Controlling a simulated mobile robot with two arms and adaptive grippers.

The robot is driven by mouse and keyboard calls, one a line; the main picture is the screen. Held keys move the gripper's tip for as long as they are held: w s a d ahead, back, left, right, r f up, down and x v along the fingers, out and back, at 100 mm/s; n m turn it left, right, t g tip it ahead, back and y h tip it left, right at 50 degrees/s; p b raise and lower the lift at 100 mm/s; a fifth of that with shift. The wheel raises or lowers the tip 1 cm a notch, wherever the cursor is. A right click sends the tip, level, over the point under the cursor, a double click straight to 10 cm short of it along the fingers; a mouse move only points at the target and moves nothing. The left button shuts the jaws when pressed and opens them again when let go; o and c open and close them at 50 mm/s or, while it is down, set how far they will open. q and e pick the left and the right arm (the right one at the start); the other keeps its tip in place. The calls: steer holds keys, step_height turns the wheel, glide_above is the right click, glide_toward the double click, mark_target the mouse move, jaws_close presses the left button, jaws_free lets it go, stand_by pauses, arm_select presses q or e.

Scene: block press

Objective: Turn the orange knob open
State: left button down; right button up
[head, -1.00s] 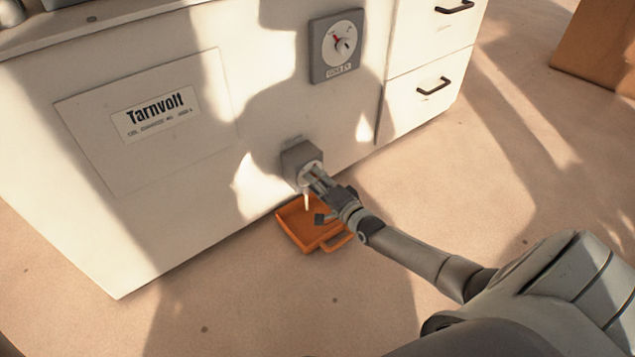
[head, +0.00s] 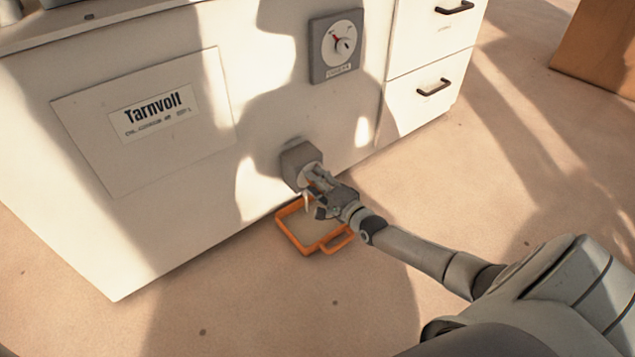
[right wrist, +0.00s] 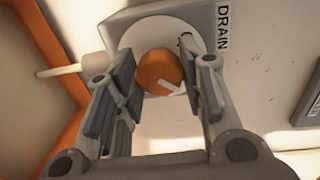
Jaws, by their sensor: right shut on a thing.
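The orange knob (right wrist: 158,72) shows in the right wrist view, on a pale round plate of a grey block labelled DRAIN; a white mark on it points down to the right. My right gripper (head: 316,179) is shut on the knob, one finger on each side. In the head view the grey drain block (head: 297,160) sticks out low on the white cabinet front, and my fingers hide the knob. My left gripper is not in view.
An orange tray (head: 287,232) with a handle lies on the floor below the drain; its inside looks pale beige. A pale spout (right wrist: 60,72) points over it. A grey dial gauge (head: 318,68) sits higher on the cabinet.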

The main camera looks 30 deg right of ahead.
steer(key=o, duration=1)
steer(key=shift+s, duration=0.1)
steer(key=s+r, duration=0.1)
steer(key=s, duration=1)
steer(key=shift+s+d, duration=0.4)
steer(key=shift+d, duration=0.05)
steer(key=shift+a+r, duration=0.1)
